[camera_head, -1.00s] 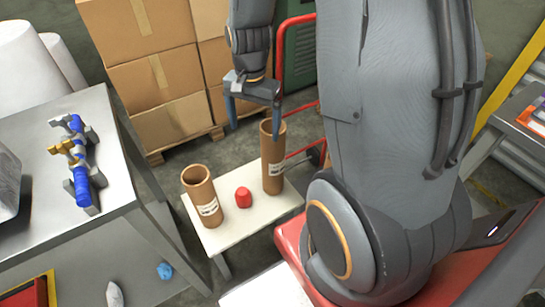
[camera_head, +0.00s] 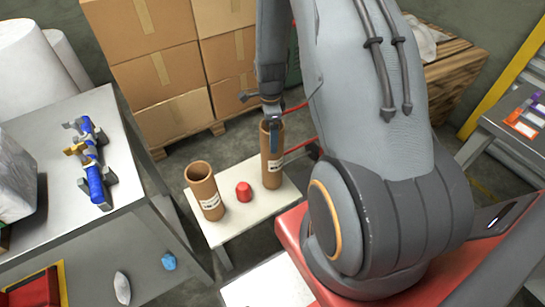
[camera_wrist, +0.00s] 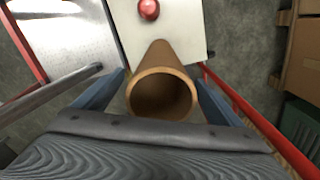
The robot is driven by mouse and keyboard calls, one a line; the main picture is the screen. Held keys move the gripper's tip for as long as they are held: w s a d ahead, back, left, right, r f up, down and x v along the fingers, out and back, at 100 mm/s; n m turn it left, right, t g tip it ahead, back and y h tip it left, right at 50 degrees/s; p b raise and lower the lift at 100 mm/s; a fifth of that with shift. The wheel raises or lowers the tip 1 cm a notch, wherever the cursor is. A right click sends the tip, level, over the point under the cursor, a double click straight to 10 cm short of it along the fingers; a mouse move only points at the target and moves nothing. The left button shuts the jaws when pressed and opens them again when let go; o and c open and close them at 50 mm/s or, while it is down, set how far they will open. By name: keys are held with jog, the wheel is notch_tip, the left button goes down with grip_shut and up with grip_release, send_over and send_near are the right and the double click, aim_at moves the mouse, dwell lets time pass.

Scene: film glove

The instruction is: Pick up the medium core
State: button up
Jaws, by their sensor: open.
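Two brown cardboard cores with white labels stand upright on a small white table (camera_head: 233,233). The taller core (camera_head: 272,170) stands at the table's right, and the shorter, wider core (camera_head: 203,190) stands at its left. Which one counts as medium, I cannot tell for sure. My gripper (camera_head: 272,132) is at the top of the taller core. In the wrist view, the open blue-grey fingers of my gripper (camera_wrist: 160,98) lie on either side of the taller core's open rim (camera_wrist: 162,72), with small gaps visible. Part of the taller core's top is hidden by a finger in the head view.
A small red object (camera_head: 244,192) stands between the cores. Cardboard boxes (camera_head: 160,85) are stacked behind. A grey workbench (camera_head: 115,170) with a blue tool (camera_head: 95,170) is at left. A red cart frame (camera_wrist: 225,90) runs close beside the taller core.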

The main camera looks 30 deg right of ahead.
aim_at(272, 157)
jog(key=shift+d+f+p, duration=0.15)
jog(key=shift+f+p, duration=0.3)
jog(key=shift+f, duration=0.8)
jog(key=shift+d+f+p, duration=0.1)
jog(key=shift+f+p, duration=0.3)
jog(key=shift+f, duration=0.8)
jog(key=c, duration=1.6)
jog(key=shift+r, duration=0.15)
